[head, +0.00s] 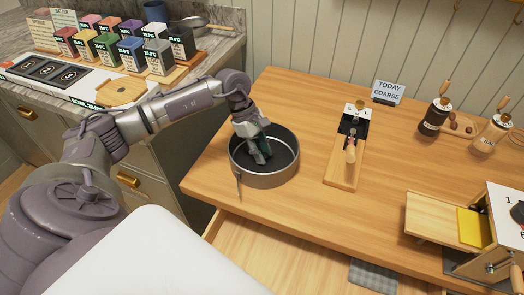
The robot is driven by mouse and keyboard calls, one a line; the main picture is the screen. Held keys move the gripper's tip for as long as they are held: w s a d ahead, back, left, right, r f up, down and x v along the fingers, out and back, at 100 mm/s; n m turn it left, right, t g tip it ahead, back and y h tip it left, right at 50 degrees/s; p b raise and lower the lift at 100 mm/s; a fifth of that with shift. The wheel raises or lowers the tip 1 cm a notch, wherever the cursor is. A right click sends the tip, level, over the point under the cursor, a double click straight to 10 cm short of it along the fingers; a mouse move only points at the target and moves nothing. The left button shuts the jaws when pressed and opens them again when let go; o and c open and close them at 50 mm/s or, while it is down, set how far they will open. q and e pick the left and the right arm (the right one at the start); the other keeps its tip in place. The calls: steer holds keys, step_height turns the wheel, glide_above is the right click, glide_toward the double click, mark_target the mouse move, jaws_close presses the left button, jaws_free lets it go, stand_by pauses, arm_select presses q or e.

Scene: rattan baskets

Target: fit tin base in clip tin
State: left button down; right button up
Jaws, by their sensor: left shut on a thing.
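The clip tin (268,180) is a round dark grey ring standing on the wooden table. Its clip lever (238,186) sticks out at the front left. A dark flat disc, the tin base (284,158), shows inside the ring. My left gripper (261,157) reaches down into the tin from above, shut on the tin base. The fingertips and the exact grip are hard to make out. From here I cannot tell whether the base lies flat at the bottom. My right gripper is not in view.
A narrow wooden board (342,178) with a small handled tool stands right of the tin. Colored boxes (105,45) stand on the left counter. Table around the tin is clear.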

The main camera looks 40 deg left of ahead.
arm_select(q)
steer(key=shift+f, duration=0.15)
steer(key=c, duration=0.8)
jaws_free()
steer(key=shift+c, duration=0.2)
steer(key=v, duration=1.2)
